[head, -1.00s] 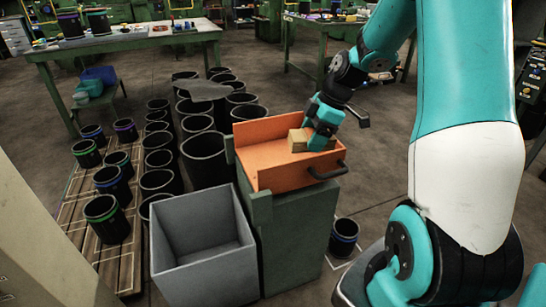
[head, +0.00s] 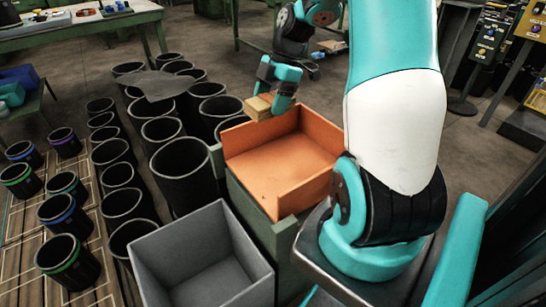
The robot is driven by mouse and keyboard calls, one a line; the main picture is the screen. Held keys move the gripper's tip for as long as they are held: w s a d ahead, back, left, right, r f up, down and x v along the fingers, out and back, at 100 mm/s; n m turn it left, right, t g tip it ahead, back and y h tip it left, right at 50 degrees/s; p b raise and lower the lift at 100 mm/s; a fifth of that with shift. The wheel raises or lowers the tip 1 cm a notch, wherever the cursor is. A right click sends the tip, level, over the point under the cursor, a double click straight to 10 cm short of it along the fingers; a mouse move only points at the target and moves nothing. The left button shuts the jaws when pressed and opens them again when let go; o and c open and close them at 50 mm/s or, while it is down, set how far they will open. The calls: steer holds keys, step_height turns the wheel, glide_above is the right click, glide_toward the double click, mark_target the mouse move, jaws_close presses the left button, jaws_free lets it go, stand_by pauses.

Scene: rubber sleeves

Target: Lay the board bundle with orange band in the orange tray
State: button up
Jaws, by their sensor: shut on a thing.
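My gripper (head: 273,97) is shut on a tan board bundle (head: 257,108) and holds it at the far edge of the orange tray. Its orange band cannot be made out at this size. The orange tray (head: 270,185) stands on a green cabinet, and its visible floor is bare. The bundle appears in front of the tray's far rim in the picture; its exact height above the rim cannot be told.
A grey open bin (head: 150,245) stands in front of the cabinet. Several black rubber sleeves (head: 180,170) stand on the floor at left, some with coloured bands on a pallet (head: 15,240). A green workbench (head: 80,30) is at the back left.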

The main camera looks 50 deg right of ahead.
mark_target(268, 163)
step_height(268, 163, down, 17)
steer(key=b, duration=0.2)
steer(key=shift+s+b, duration=0.1)
steer(key=shift+b, duration=0.3)
steer(key=o, duration=1)
steer(key=shift+c, duration=0.2)
